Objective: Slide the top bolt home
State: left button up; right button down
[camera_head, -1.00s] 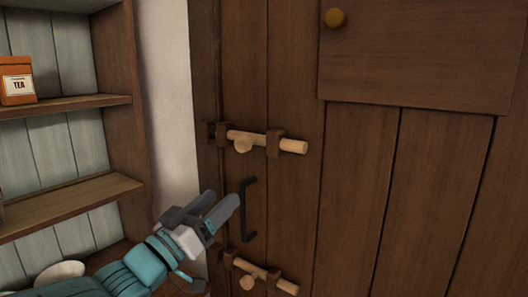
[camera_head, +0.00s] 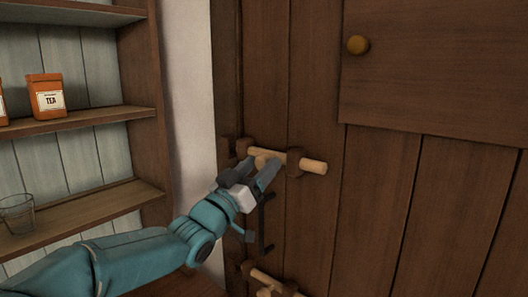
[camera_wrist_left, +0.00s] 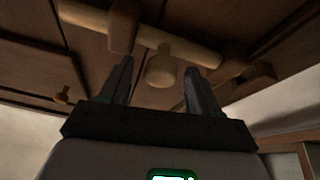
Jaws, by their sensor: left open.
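The top bolt (camera_head: 314,166) is a pale wooden rod in dark brackets on the brown door. Its right end sticks out past the right bracket (camera_head: 295,160); its left end is by the left bracket (camera_head: 243,147). A dark keeper (camera_head: 228,151) stands further left, and no rod shows in it. My left gripper (camera_head: 269,172) is open just below the bolt's round knob (camera_head: 263,155). In the left wrist view the knob (camera_wrist_left: 160,68) shows between the two spread fingers (camera_wrist_left: 157,84), with gaps on both sides. My right gripper is out of view.
A black door handle (camera_head: 266,222) hangs just below my left gripper. A lower bolt (camera_head: 268,279) is at the bottom edge. Shelves with an orange tea packet (camera_head: 46,96) and a glass (camera_head: 17,213) stand left.

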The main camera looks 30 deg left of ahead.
pick_arm(q)
jog(key=shift+w+r, duration=0.3)
jog(key=shift+w, duration=0.3)
jog(key=shift+w+a+r, duration=0.1)
jog(key=shift+w+r, duration=0.1)
jog(key=shift+w+f, duration=0.1)
jog(key=shift+w, duration=0.1)
jog(key=shift+c, duration=0.3)
